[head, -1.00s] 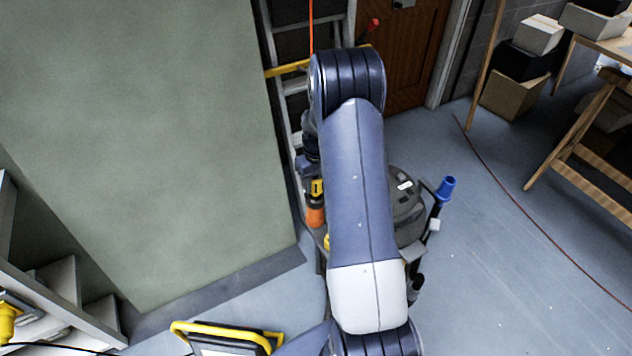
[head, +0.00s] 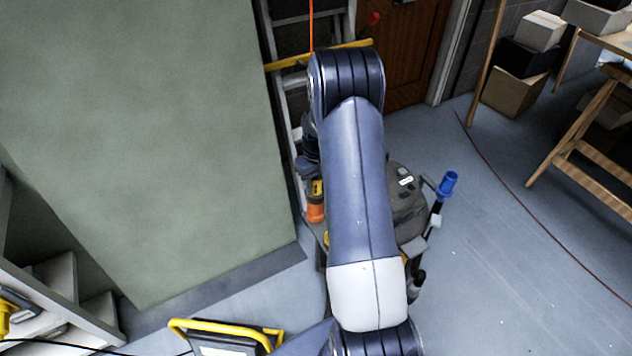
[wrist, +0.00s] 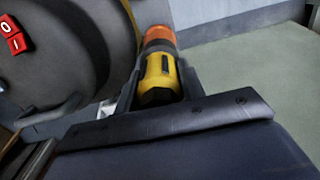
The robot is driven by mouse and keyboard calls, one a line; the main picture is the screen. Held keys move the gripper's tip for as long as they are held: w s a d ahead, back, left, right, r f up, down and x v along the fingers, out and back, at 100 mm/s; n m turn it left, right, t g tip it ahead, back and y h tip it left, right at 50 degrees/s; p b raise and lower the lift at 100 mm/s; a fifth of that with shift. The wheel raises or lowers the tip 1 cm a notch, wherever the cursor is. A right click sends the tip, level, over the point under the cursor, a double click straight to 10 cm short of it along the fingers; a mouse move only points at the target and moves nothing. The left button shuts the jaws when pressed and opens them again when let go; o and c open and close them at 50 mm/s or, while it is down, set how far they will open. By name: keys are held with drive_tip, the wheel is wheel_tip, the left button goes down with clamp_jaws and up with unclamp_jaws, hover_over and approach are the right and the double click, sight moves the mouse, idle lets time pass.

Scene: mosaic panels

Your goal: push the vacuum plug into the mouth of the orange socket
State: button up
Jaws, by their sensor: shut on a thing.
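The yellow and black vacuum plug (wrist: 160,75) is held between the fingers of my gripper (wrist: 160,92), which is shut on it. In the wrist view the orange socket (wrist: 158,37) lies straight beyond the plug, in line with it and seemingly against its far end. How deep the plug sits in the mouth is hidden. In the head view the plug (head: 317,188) shows above the orange socket (head: 315,213), just left of my arm. My gripper is mostly hidden there.
A grey vacuum body (head: 405,203) with a blue-ended tube (head: 448,184) stands behind and right of my arm. A tall green panel (head: 150,140) fills the left, with a ladder (head: 290,110) beside it. Yellow-framed equipment (head: 226,333) sits in front. Floor is open at right.

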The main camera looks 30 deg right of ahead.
drive_tip(key=shift+f, duration=0.3)
drive_tip(key=o, duration=1.4)
drive_tip(key=shift+c, duration=0.2)
drive_tip(key=shift+r, duration=0.15)
wheel_tip(320, 180, up, 11)
drive_tip(key=shift+w+d+f, duration=0.1)
drive_tip(key=shift+d+f, duration=0.05)
drive_tip(key=shift+f, duration=0.05)
